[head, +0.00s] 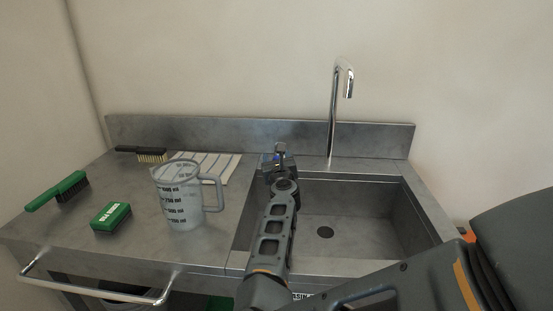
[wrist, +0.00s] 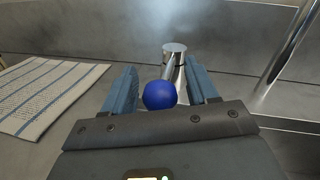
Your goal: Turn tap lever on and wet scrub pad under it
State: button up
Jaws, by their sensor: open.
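The tap lever ends in a blue ball knob (wrist: 159,94) on a chrome stem, with a short chrome tap body (wrist: 174,50) just behind it. My gripper (wrist: 162,85) is open, with one blue-grey finger on each side of the knob; I cannot tell whether either touches it. In the head view my gripper (head: 279,158) is at the sink's back left corner and mostly hides the lever. The tall chrome spout (head: 334,110) curves over the sink, and no water shows from it. The scrub pad, seemingly the green block with white lettering (head: 110,216), lies on the counter's front left.
A clear measuring jug (head: 182,205) stands left of the sink. A striped cloth (head: 217,168), a black-handled brush (head: 150,155) and a green brush (head: 62,189) lie on the counter. The sink basin (head: 350,225) is empty. A metal rail (head: 95,291) runs along the front left.

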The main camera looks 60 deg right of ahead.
grip_shut()
dwell(0.6)
